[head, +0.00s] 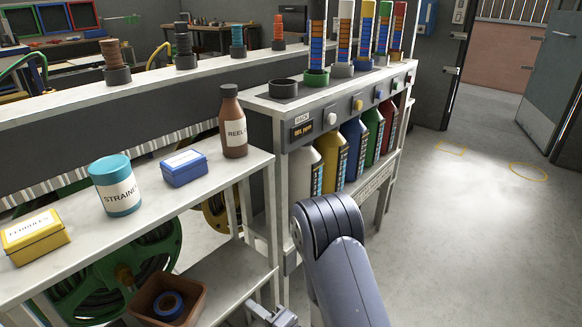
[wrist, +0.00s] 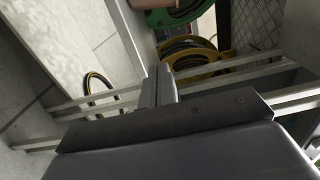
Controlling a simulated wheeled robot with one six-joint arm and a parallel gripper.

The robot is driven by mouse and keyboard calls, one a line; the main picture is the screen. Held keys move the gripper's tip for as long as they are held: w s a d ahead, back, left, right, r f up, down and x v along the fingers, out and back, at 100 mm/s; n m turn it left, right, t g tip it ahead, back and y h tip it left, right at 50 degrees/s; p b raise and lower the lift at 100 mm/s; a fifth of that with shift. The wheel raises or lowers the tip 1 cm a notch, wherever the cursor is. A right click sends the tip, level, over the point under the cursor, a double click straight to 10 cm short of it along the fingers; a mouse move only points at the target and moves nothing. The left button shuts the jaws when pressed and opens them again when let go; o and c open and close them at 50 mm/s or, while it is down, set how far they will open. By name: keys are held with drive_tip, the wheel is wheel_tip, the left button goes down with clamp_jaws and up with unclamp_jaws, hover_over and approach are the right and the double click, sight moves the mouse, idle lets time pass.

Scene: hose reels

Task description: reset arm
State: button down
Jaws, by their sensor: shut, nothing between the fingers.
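My gripper (wrist: 158,85) shows in the wrist view with its two fingers together, shut and empty. In the head view, my dark grey arm rises from the bottom edge and bends in front of the bottle rack. A small grey part at the bottom edge, left of the arm, looks like part of my gripper (head: 272,316). It is low beside the shelf's right end, and most of it is cut off by the frame. In the wrist view, pale frame rails lie beyond the fingers on both sides.
The white shelf (head: 152,216) holds a yellow tin (head: 36,238), teal can (head: 115,186), blue box (head: 184,168) and brown bottle (head: 232,122). A brown bin (head: 185,290) sits below. A green reel (wrist: 180,12) and yellow reel (wrist: 190,52) are near the fingers. Open floor lies right.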

drive_tip(key=w+d+p+v, duration=0.1)
drive_tip(key=v, duration=0.8)
drive_tip(key=shift+d, duration=0.25)
drive_tip(key=shift+w, duration=0.2)
